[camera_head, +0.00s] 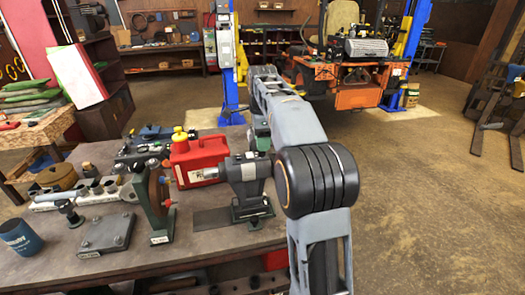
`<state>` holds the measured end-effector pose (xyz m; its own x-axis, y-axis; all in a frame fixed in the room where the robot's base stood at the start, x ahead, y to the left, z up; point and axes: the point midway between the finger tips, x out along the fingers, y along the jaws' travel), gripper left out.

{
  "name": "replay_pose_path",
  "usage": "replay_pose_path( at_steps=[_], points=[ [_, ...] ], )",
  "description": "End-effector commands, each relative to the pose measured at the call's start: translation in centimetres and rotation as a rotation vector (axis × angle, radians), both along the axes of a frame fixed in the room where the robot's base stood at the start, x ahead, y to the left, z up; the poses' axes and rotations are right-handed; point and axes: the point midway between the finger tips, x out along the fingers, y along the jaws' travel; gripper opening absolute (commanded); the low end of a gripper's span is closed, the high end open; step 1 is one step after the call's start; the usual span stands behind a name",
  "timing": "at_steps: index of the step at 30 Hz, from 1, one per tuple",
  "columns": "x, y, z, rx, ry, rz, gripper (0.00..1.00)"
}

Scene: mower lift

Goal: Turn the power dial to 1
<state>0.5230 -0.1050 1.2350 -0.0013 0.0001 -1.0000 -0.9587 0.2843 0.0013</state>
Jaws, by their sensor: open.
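A tall grey control box (226,47) is mounted on the left blue lift post (228,88), beyond the workbench. A power dial cannot be made out on it at this size, and neither can any setting. My gripper cannot be made out at the arm's far end. I cannot tell how far the arm is from the box.
The workbench (200,262) at left holds a red fuel can (196,160), a grey vise (247,180), a green-framed stand (153,205) and a blue mug (20,237). An orange mower (345,75) stands at the lift. Floor at right is clear, with a forklift (500,95) beyond.

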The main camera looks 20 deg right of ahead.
Motion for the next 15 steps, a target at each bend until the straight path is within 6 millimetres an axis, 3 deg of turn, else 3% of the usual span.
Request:
replay_pose_path(
  at_steps=[6,15],
  points=[
    [0.0,0.0,-2.4,0.000,-0.001,0.001,0.51],
    [0.0,0.0,-3.3,-0.001,-0.002,0.001,0.51]
  ],
)
